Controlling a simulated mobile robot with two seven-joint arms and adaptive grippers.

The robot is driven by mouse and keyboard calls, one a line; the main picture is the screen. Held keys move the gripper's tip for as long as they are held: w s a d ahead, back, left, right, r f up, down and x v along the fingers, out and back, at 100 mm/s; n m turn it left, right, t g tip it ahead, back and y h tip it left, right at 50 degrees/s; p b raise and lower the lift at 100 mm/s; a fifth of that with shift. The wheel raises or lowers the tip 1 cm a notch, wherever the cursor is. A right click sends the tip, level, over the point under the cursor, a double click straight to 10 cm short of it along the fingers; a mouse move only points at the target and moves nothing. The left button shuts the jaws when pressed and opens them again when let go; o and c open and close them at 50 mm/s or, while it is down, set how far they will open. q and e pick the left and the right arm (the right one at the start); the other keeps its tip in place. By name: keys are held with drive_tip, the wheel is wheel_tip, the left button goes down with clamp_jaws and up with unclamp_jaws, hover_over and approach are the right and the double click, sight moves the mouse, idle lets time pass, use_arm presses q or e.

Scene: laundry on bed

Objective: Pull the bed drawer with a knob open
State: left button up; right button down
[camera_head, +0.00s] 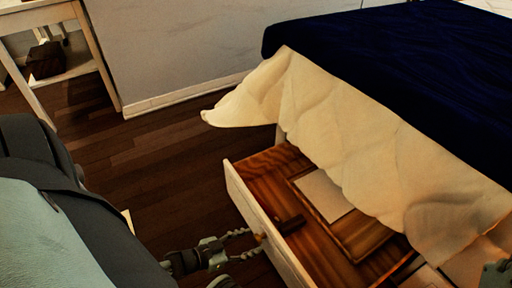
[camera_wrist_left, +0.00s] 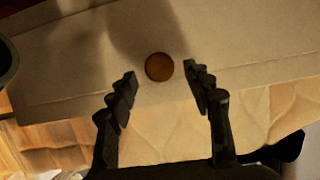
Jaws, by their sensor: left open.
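The bed drawer (camera_head: 247,205) stands pulled out from under the bed in the head view, its wooden inside showing. Its cream front panel also fills much of the left wrist view (camera_wrist_left: 70,75). The round brown knob (camera_wrist_left: 159,67) sits on that panel; in the head view the knob (camera_head: 260,237) is small and partly hidden. My left gripper (camera_head: 246,243) is open at the outer side of the drawer front. In the left wrist view its fingertips (camera_wrist_left: 164,77) stand on either side of the knob, with a gap on both sides.
The drawer holds a flat wooden tray (camera_head: 372,240) with a pale sheet and a small dark object (camera_head: 290,222). A cream quilt (camera_head: 340,130) hangs over the drawer's back part below the navy cover (camera_head: 400,70). Bare wooden floor (camera_head: 150,160) lies left of the drawer.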

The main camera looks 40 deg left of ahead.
use_arm(q)
drive_tip(key=v, duration=0.8)
drive_tip(key=shift+s+a+r, duration=0.1)
